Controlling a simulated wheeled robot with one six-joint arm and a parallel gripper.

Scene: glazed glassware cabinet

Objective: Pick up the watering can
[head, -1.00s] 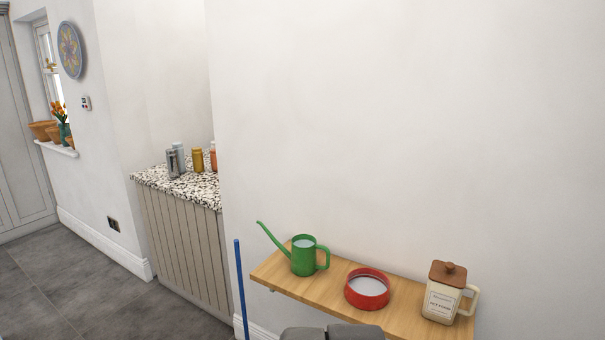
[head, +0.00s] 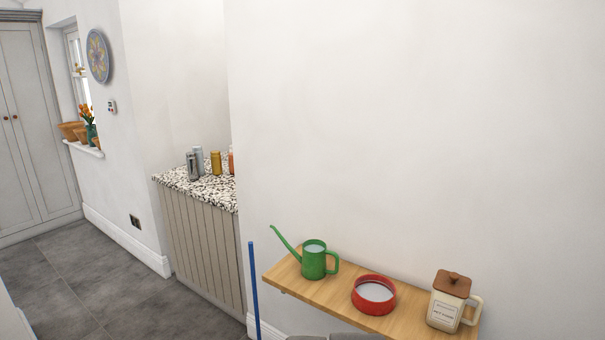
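The green watering can (head: 314,262) stands upright on a wooden shelf (head: 333,296) against the white wall, low in the head view. Its long thin spout points up and to the left, and its handle is on the right. Nothing covers it. My gripper cannot be made out; only a grey edge of what seems to be my own body shows at the bottom of the picture.
A red bowl (head: 373,294) sits right of the can, and a cream jar with a brown lid (head: 450,301) stands further right. A blue pole (head: 254,290) rises left of the shelf. A speckled counter (head: 203,188) holds several cans. Grey floor is clear at left.

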